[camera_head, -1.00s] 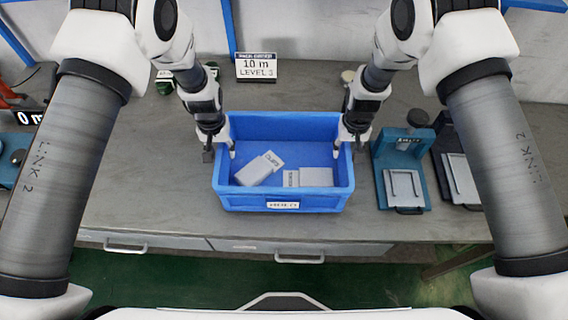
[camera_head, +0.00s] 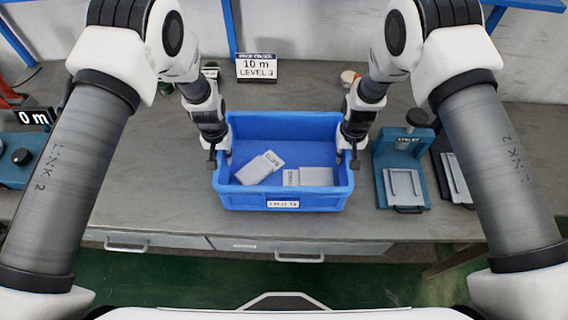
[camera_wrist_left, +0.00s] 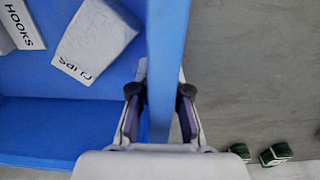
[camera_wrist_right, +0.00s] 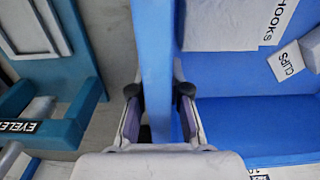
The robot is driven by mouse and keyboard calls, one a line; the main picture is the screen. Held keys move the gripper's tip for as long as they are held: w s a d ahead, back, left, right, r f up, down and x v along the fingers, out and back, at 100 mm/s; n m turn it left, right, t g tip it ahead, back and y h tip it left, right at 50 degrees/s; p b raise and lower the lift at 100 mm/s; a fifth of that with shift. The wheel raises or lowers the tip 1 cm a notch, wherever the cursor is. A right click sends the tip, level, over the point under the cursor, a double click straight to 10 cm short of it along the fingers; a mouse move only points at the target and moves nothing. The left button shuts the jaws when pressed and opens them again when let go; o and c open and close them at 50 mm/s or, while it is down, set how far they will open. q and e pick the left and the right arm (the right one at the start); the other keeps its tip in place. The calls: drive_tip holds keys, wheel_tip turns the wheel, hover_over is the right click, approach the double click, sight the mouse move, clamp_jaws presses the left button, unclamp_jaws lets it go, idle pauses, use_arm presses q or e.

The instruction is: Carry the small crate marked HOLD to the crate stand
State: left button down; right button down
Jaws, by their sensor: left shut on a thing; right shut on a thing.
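The small blue crate (camera_head: 240,201) is upright at the bench front, its front label too blurred to read surely. It holds a grey-white CLIPS box (camera_head: 258,168) and a HOOKS box (camera_head: 314,177). My left gripper (camera_head: 221,158) is shut on its left wall; that wall (camera_wrist_left: 165,45) runs between the fingers in the left wrist view. My right gripper (camera_head: 347,157) is shut on its right wall; that wall (camera_wrist_right: 152,45) runs between the fingers in the right wrist view. I cannot tell whether the crate touches the bench. I cannot identify a crate stand.
A teal fixture (camera_head: 402,170) stands close right of the crate, with a darker fixture (camera_head: 455,170) beyond it. A sign reading 10 m LEVEL 3 (camera_head: 257,68) stands behind. The grey bench (camera_head: 140,185) is clear left of the crate. Drawers (camera_head: 300,248) are below its front.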

use_arm(q)
drive_tip(key=shift+r, duration=0.1)
use_arm(e)
drive_tip(key=shift+r, duration=0.1)
